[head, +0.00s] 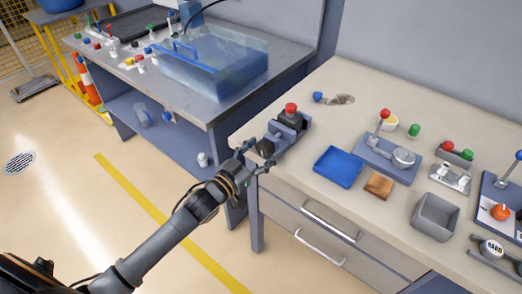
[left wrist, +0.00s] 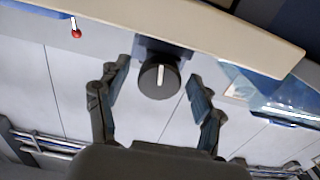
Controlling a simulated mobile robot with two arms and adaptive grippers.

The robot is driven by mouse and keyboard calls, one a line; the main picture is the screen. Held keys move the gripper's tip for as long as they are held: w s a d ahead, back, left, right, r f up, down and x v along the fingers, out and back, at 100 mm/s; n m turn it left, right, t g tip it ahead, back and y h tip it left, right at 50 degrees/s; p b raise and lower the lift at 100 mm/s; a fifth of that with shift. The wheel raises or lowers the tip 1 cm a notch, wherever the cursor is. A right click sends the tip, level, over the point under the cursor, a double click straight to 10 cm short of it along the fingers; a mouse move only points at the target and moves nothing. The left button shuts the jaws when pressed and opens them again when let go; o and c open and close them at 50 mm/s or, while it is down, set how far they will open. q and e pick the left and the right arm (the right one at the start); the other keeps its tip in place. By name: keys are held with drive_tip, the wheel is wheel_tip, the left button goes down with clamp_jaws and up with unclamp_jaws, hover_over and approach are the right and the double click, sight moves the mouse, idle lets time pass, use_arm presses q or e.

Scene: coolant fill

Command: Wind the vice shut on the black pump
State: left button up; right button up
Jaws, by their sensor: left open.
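The blue-grey vice (head: 284,134) stands at the left front corner of the light bench. A black pump (head: 293,118) with a red cap sits at the vice; whether the jaws touch it is too small to tell. The vice's dark round knob (head: 265,147) faces my left arm and shows in the left wrist view (left wrist: 152,84) with a white line upright across it. My left gripper (head: 259,155) is open at the knob, one finger on each side in the picture; I see no contact. My right gripper is not in view.
A blue tray (head: 338,166), a brown block (head: 379,185), a grey bin (head: 435,216) and a blue-based fixture (head: 385,158) stand right of the vice. Drawers with handles (head: 320,246) lie below. A second bench (head: 205,103) with a clear blue tank (head: 215,62) stands behind left.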

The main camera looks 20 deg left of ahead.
use_arm(q)
drive_tip(key=c, duration=1.1)
drive_tip(key=shift+m, duration=0.7)
drive_tip(key=shift+c, duration=0.2)
drive_tip(key=o, duration=1.1)
drive_tip(key=shift+o, duration=0.2)
drive_tip(key=v, duration=1.2)
